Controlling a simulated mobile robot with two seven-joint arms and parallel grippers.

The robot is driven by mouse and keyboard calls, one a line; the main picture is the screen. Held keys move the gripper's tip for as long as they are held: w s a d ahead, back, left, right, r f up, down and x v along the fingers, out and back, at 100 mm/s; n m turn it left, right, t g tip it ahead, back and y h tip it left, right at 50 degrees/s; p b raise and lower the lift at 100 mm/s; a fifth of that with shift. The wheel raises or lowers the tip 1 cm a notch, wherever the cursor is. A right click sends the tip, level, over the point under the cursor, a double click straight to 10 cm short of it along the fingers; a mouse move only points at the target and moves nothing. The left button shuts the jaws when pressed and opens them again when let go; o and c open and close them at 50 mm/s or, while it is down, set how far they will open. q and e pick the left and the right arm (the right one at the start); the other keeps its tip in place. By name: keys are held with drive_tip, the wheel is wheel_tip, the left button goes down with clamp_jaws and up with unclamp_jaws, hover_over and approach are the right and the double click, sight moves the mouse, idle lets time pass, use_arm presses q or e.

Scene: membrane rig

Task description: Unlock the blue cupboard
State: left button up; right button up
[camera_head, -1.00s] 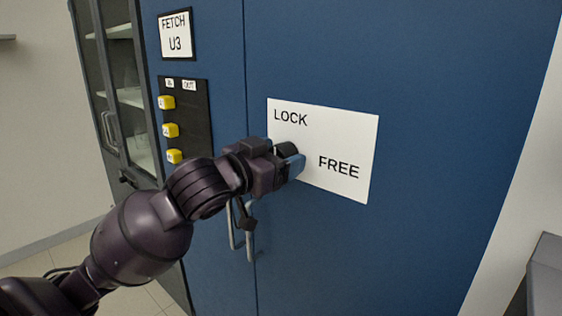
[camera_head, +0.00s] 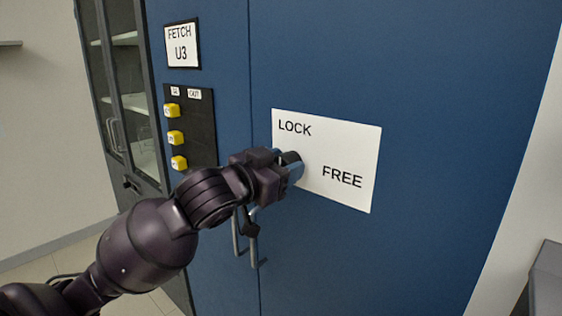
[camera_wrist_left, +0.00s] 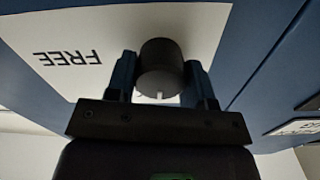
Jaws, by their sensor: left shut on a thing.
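The blue cupboard (camera_head: 420,70) fills most of the head view, doors closed. A white plate (camera_head: 345,135) on its right door reads LOCK at upper left and FREE at lower right. A dark round knob (camera_head: 291,157) sits at the plate's left part, partly hidden by my gripper. My left gripper (camera_head: 292,166) is shut on the knob. In the left wrist view the knob (camera_wrist_left: 161,64) is between the two blue fingers, with a small white mark on its near face. There the plate (camera_wrist_left: 105,40) appears upside down. My right gripper is not in view.
Two bar handles (camera_head: 238,240) hang below my left wrist, close to it. A black panel (camera_head: 190,125) with yellow buttons and a FETCH U3 sign (camera_head: 182,44) are on the left door. A glass-fronted cabinet (camera_head: 125,80) stands further left.

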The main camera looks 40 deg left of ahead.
use_arm(q)
drive_tip(key=shift+r+p, duration=0.25)
drive_tip(key=shift+p, duration=0.2)
drive_tip(key=shift+m+p, duration=0.9)
drive_tip(key=shift+p, duration=0.15)
drive_tip(key=m+p, duration=0.6)
drive_tip(key=m, duration=0.1)
drive_tip(key=shift+f, duration=0.2)
drive_tip(key=shift+d+m+p, duration=0.1)
drive_tip(key=shift+m+p, duration=0.4)
drive_tip(key=shift+p, duration=0.1)
drive_tip(key=shift+f+m+p, duration=0.1)
drive_tip(key=shift+m+p, duration=0.5)
drive_tip(key=shift+m, duration=0.2)
drive_tip(key=shift+m+p, duration=0.45)
drive_tip(key=shift+m, duration=1.25)
drive_tip(key=shift+f+m+y+p, duration=0.1)
drive_tip(key=shift+m+y+p, duration=0.2)
drive_tip(key=shift+m, duration=0.8)
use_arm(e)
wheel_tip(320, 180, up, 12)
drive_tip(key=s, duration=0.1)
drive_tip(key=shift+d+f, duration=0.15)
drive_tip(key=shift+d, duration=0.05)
